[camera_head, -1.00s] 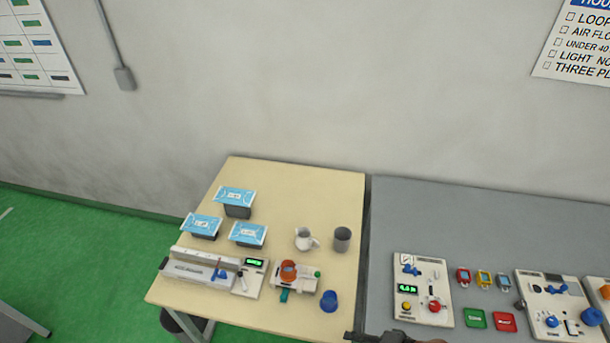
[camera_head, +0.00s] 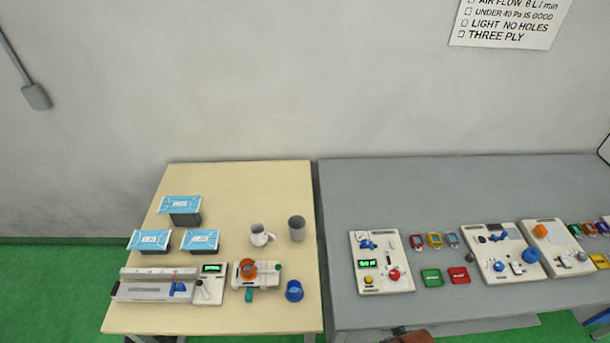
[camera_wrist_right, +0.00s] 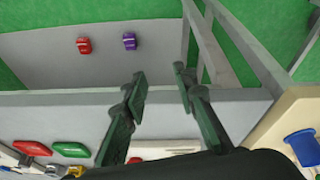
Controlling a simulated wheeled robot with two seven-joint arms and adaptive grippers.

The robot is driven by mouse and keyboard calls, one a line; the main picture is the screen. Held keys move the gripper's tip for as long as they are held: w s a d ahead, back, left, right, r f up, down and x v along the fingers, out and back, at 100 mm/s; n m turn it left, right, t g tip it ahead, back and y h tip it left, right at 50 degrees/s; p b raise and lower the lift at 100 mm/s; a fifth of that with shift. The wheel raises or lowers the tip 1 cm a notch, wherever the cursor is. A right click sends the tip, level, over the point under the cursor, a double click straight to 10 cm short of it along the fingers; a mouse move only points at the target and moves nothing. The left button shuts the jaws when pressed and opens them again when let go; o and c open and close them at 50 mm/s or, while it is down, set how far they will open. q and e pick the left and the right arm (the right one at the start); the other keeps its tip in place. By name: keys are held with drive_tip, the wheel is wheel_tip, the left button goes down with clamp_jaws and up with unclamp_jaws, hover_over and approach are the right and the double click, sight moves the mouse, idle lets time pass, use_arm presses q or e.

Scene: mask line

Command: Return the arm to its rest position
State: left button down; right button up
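My right gripper (camera_wrist_right: 160,78) shows in the right wrist view with its two dark fingers apart and nothing between them. It hangs by the front edge of the grey table (camera_wrist_right: 215,112). In the head view only a small dark and brown part, probably of my right arm, shows at the bottom edge by that table. My left gripper is in neither view.
The beige table (camera_head: 240,190) holds blue packs (camera_head: 180,204), a mug (camera_head: 262,235), a grey cup (camera_head: 297,229), a sealer (camera_head: 155,285) and a blue cup (camera_head: 294,291). Test panels (camera_head: 381,262), a green pad (camera_head: 432,276) and a red pad (camera_head: 459,275) lie on the grey table.

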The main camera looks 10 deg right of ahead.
drive_tip(key=s+a+f+g+b, duration=0.1)
drive_tip(key=s+f+b, duration=0.1)
drive_tip(key=f, duration=1.3)
drive_tip(key=s+f+b, duration=0.2)
drive_tip(key=f, duration=1.3)
drive_tip(key=s+f+n+g+b, duration=0.1)
drive_tip(key=s+f+b, duration=0.3)
drive_tip(key=s+f, duration=1.4)
wheel_tip(320, 180, down, 3)
drive_tip(key=shift+a+g+y+b, duration=0.2)
drive_tip(key=shift+g+y+b, duration=0.1)
drive_tip(key=shift+b, duration=0.1)
